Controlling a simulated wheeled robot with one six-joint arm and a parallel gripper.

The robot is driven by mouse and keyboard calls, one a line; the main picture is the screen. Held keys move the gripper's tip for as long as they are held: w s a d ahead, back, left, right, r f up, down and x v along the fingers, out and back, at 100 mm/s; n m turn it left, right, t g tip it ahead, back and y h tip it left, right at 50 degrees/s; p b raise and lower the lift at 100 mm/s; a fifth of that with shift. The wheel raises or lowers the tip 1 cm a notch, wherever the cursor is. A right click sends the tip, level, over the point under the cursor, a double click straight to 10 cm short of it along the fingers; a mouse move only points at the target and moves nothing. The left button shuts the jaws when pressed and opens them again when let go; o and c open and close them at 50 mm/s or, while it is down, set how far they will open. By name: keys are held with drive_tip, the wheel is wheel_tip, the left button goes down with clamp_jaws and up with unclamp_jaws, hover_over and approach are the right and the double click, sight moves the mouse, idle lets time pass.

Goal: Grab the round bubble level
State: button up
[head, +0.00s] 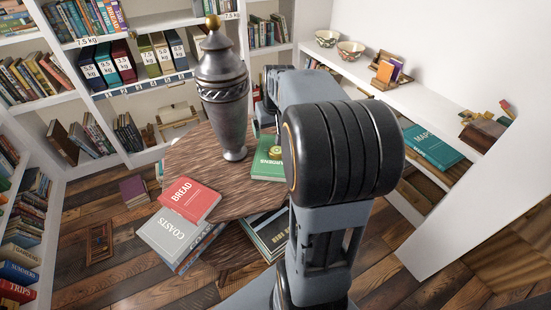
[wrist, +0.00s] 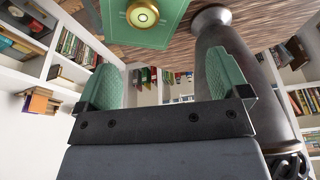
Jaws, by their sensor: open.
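The round bubble level (wrist: 143,14) shows at the top of the wrist view, a brass ring around a yellow-green vial. It lies on a green book (wrist: 172,31). In the head view the green book (head: 267,171) lies on the round wooden table, with a small yellowish round spot on it that may be the level. My gripper (wrist: 170,64) is open and empty, its green pads wide apart. In the wrist view the level appears beyond the fingertips, between the pads' lines and not touching them.
A tall grey metal urn (head: 223,90) stands on the table (head: 190,153) close to the book; it also looms beside the right pad in the wrist view (wrist: 235,75). A red book (head: 189,200) lies at the table's front left edge. Bookshelves surround the table.

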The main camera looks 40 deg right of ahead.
drive_tip(key=d+f, duration=0.3)
hover_over(277, 149)
drive_tip(key=s+a, duration=0.1)
drive_tip(key=s, duration=0.1)
wheel_tip(277, 149, down, 6)
drive_tip(key=shift+b, duration=0.45)
drive_tip(key=shift+x, duration=3.05)
drive_tip(key=shift+d, duration=0.15)
drive_tip(key=shift+c, duration=0.4)
drive_tip(key=shift+r, duration=0.1)
drive_tip(key=c, duration=0.9)
drive_tip(key=shift+c, duration=0.3)
drive_tip(key=shift+r, duration=0.1)
